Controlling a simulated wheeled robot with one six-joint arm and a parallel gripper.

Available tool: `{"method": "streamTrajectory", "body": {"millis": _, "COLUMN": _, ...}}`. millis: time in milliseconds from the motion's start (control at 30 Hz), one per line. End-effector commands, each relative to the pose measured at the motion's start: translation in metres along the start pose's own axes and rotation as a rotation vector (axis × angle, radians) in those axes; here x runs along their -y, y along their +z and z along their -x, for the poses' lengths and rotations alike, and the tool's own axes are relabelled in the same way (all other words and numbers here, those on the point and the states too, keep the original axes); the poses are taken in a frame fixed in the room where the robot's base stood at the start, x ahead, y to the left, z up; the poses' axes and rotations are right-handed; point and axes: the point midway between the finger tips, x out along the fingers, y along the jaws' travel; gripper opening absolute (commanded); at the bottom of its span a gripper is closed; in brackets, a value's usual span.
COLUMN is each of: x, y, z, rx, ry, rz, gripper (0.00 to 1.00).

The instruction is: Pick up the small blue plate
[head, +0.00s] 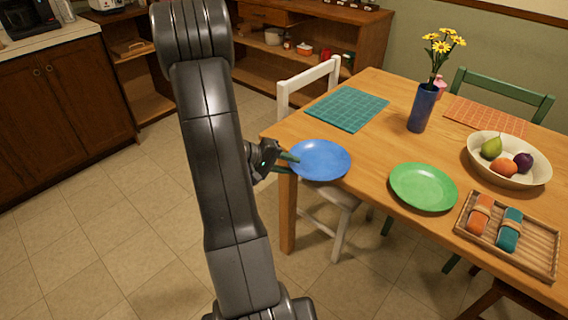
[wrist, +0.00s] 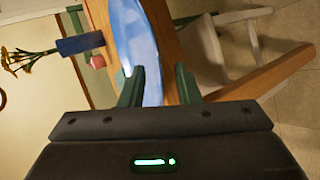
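The small blue plate (head: 319,160) lies at the near left edge of the wooden table, its near rim seeming to reach past the edge. My gripper (head: 290,164) is at the plate's left rim, with its green fingers pointing right. In the wrist view the fingers (wrist: 158,70) are apart, and the rim of the blue plate (wrist: 138,45) shows between them. The plate is close to the left finger, and a strip of wood shows between the plate and the right finger. I cannot tell whether a finger touches the plate.
A green plate (head: 423,187), a blue vase (head: 422,108) with yellow flowers, a fruit bowl (head: 530,175), a wooden tray (head: 535,243) and a teal placemat (head: 346,109) are on the table (head: 375,150). A white chair (head: 335,75) stands close by. The floor at left is clear.

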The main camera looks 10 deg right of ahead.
Motion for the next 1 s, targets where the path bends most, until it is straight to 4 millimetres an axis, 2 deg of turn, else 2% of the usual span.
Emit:
{"method": "streamTrajectory", "body": {"millis": 133, "x": 0.0, "y": 0.0, "z": 0.0001, "rx": 0.0, "ry": 0.0, "rz": 0.0, "gripper": 0.29}}
{"method": "streamTrajectory", "body": {"millis": 300, "x": 0.0, "y": 0.0, "z": 0.0002, "rx": 0.0, "ry": 0.0, "rz": 0.0, "gripper": 0.0}}
{"method": "streamTrajectory", "body": {"millis": 1000, "x": 0.0006, "y": -0.0096, "z": -0.0001, "rx": 0.001, "ry": -0.002, "rz": 0.0, "gripper": 0.0}}
